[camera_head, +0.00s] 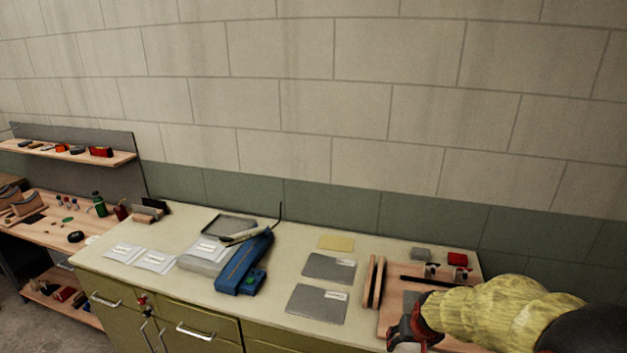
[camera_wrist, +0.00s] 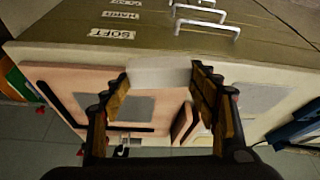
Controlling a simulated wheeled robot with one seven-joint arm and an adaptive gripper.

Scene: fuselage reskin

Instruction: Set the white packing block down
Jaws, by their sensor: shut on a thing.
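The white packing block (camera_wrist: 158,72) shows in the wrist view as a pale block between the fingertips of my gripper (camera_wrist: 160,85). The fingers are shut on its two sides. In the wrist view it overlaps the bench's front edge and the pink-tan board (camera_wrist: 55,75); I cannot tell whether it touches the bench. In the head view my gripper (camera_head: 408,328) is at the lower right, by the front of the board (camera_head: 390,308). I cannot make out the block there. A grey sheet (camera_wrist: 125,107) lies on the board.
The pale bench top (camera_head: 240,307) carries two grey plates (camera_head: 317,303), wooden strips (camera_head: 374,282), a blue tool (camera_head: 245,262) and white packets (camera_head: 155,261). A grey block (camera_head: 421,253) and a red item (camera_head: 457,259) stand at the back right. Drawer handles (camera_wrist: 208,27) project from the front.

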